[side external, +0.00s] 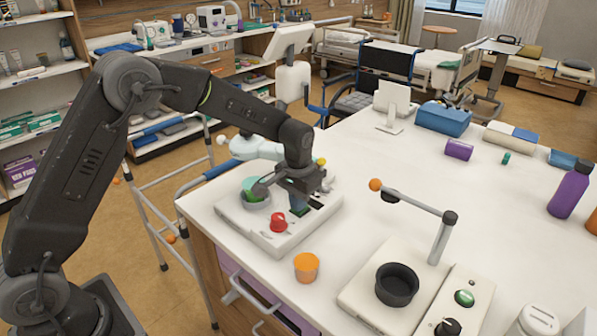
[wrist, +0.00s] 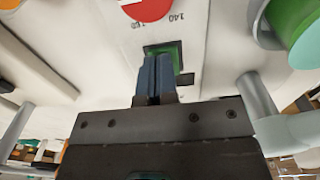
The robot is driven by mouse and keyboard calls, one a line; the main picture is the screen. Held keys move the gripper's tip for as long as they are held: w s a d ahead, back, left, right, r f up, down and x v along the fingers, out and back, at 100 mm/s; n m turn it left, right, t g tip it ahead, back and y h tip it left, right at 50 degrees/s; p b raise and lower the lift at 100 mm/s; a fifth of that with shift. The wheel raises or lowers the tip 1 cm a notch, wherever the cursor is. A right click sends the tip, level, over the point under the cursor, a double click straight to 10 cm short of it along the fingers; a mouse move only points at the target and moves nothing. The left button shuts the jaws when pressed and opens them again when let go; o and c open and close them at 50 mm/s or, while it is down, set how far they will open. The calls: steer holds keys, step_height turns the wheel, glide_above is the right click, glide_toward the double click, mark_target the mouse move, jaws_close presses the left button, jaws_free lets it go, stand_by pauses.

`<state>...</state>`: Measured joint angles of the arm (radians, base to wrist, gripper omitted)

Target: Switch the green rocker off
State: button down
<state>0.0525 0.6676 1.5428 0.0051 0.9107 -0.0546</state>
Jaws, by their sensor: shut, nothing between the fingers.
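The green rocker (wrist: 177,60) sits in a dark frame on a pale panel in the wrist view, partly hidden by my fingers. I cannot tell which way it is tipped. My gripper (wrist: 158,62) is shut and empty, its blue fingertips over the rocker. Contact is not clear. In the side view my gripper (side external: 299,208) points down at the white control unit (side external: 262,240) and hides most of the rocker. A red knob (side external: 278,222) is beside it on the unit; the knob also shows in the wrist view (wrist: 146,8).
An orange cup (side external: 306,266) is in front. The table middle is clear.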

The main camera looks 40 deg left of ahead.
step_height(320, 180, up, 14)
steer(key=shift+s+f, duration=0.15)
steer(key=shift+f, duration=0.1)
steer(key=shift+d, duration=0.1)
steer(key=s+a+r+t, duration=0.15)
steer(key=s+r, duration=0.25)
steer(key=s, duration=0.7)
steer(key=s+a+r+t, duration=0.1)
steer(key=s+r+t, duration=0.25)
steer(key=s, duration=0.75)
steer(key=s+f, duration=0.3)
steer(key=s, duration=0.3)
steer(key=shift+s, duration=0.35)
steer(key=shift+a, duration=0.1)
